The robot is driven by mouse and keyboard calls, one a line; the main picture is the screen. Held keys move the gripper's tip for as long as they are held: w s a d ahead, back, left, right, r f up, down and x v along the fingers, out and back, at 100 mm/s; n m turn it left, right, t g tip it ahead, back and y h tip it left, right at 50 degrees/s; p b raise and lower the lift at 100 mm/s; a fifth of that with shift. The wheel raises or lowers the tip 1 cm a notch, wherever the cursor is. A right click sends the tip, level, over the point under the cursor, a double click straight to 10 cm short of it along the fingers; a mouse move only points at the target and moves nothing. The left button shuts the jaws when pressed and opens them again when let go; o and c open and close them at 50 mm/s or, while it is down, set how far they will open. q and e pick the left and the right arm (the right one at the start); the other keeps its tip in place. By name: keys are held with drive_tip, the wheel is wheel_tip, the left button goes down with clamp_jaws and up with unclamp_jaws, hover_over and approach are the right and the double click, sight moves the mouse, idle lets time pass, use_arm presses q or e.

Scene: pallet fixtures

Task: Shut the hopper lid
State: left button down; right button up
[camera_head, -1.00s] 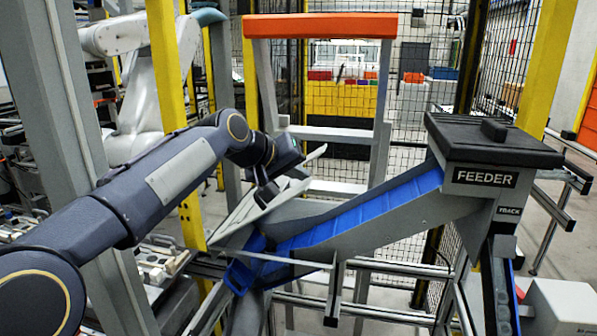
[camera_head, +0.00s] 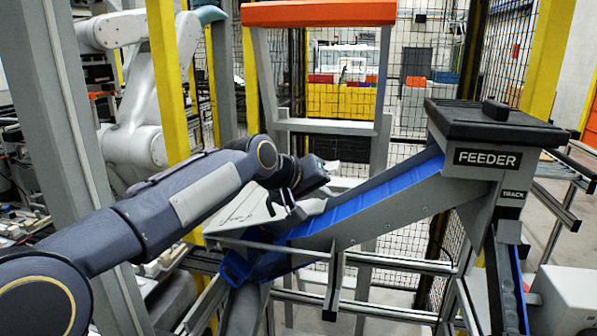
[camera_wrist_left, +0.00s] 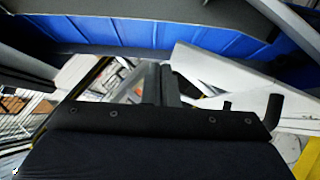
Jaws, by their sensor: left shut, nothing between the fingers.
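A pale grey flat panel (camera_head: 243,211), which looks like the hopper lid, slopes over the lower left end of the blue-lined chute (camera_head: 375,190). I cannot tell whether it is fully down. My left gripper (camera_head: 291,212) is shut and empty at the panel's upper right edge; I cannot tell whether it touches. In the left wrist view the shut fingers (camera_wrist_left: 166,84) point toward the chute's blue lining (camera_wrist_left: 150,33), with a pale panel (camera_wrist_left: 215,72) beside them. My gripper hides part of the panel. My right gripper is out of view.
The FEEDER box (camera_head: 487,160) with a black top (camera_head: 490,122) stands at the chute's upper right end. A grey frame with an orange top bar (camera_head: 318,14) rises behind. A yellow post (camera_head: 170,80) stands behind my left arm. Metal rails (camera_head: 390,310) run below.

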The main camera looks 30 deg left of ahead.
use_arm(q)
drive_tip(key=d+f+b, duration=0.1)
drive_tip(key=f+b, duration=0.1)
drive_tip(key=f, duration=0.1)
drive_tip(key=d+f+b, duration=0.1)
drive_tip(key=f+b, duration=0.1)
drive_tip(key=f, duration=0.2)
drive_tip(key=d+f+b, duration=0.1)
drive_tip(key=f+b, duration=0.1)
drive_tip(key=f, duration=0.2)
drive_tip(key=shift+w+f+b, duration=0.25)
drive_tip(key=shift+w+b, duration=0.1)
drive_tip(key=shift+w, duration=0.05)
drive_tip(key=shift+r, duration=0.15)
drive_tip(key=shift+a+r+p, duration=0.1)
drive_tip(key=shift+r+p, duration=0.25)
drive_tip(key=shift+p, duration=0.1)
drive_tip(key=r+p, duration=0.3)
drive_tip(key=r, duration=0.1)
drive_tip(key=shift+s, duration=0.25)
drive_tip(key=s+d+r, duration=0.2)
drive_tip(key=s+r, duration=0.4)
drive_tip(key=s, duration=0.1)
drive_tip(key=s+d+f+m+g, duration=0.1)
drive_tip(key=s+f+m+g, duration=0.3)
drive_tip(key=s+f, duration=2.1)
drive_tip(key=shift+d+f+g+h+b, duration=0.2)
drive_tip(key=shift+f+g+h+b, duration=0.2)
drive_tip(key=shift+f, duration=0.15)
